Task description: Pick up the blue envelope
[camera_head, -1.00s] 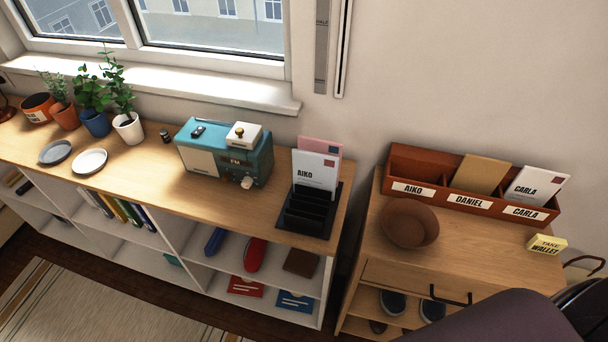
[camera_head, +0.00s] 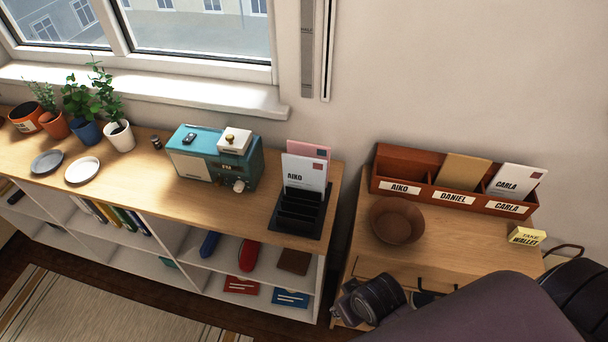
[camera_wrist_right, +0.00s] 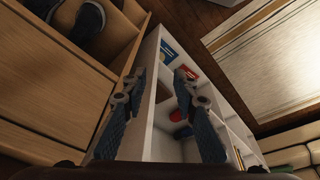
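No blue envelope shows clearly in the letter holders. In the black letter rack (camera_head: 298,222) stand a white envelope marked AIKO (camera_head: 303,172) and a pink envelope (camera_head: 308,148) behind it. A flat blue item with white print (camera_head: 290,298) lies on the low shelf beneath; I cannot tell if it is an envelope. It also seems to show in the right wrist view (camera_wrist_right: 168,52). My right gripper (camera_wrist_right: 160,95) has its fingers apart with nothing between them. My left gripper is out of view.
A wooden sorter (camera_head: 408,200) labelled AIKO, DANIEL and CARLA holds a tan envelope (camera_head: 460,171) and a white CARLA envelope (camera_head: 515,180). A brown bowl (camera_head: 397,220) and yellow note (camera_head: 526,236) stand before it. A teal radio (camera_head: 213,158) stands left of the rack.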

